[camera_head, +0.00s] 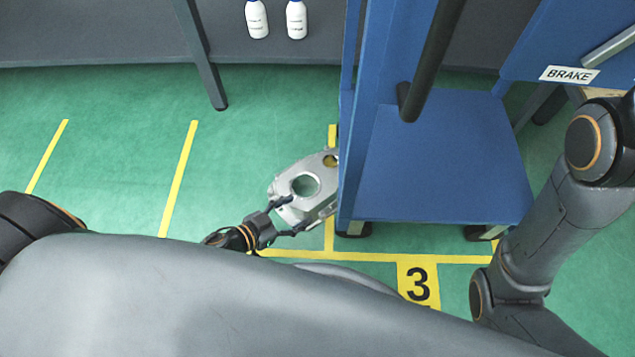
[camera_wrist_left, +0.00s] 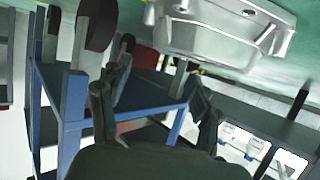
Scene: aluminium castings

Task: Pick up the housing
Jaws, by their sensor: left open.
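The housing (camera_head: 292,212) is a grey cast-metal part with a large round hole, at the middle of the head view beside the blue cart. Its right end is partly hidden by the cart's edge. My left gripper (camera_head: 287,217) is open at the housing's lower left side, its fingers pointing towards it. In the left wrist view the housing (camera_wrist_left: 215,38) fills the top, beyond the open fingers of my left gripper (camera_wrist_left: 155,92). I cannot tell whether they touch it, nor what it rests on. My right gripper is out of view.
The blue cart (camera_head: 440,165) with a dark handle stands right of the housing. A grey bench (camera_head: 120,35) with two white bottles (camera_head: 276,18) is at the back. A BRAKE label (camera_head: 568,75) marks blue equipment at right. Green floor (camera_head: 90,160) with yellow lines is clear at left.

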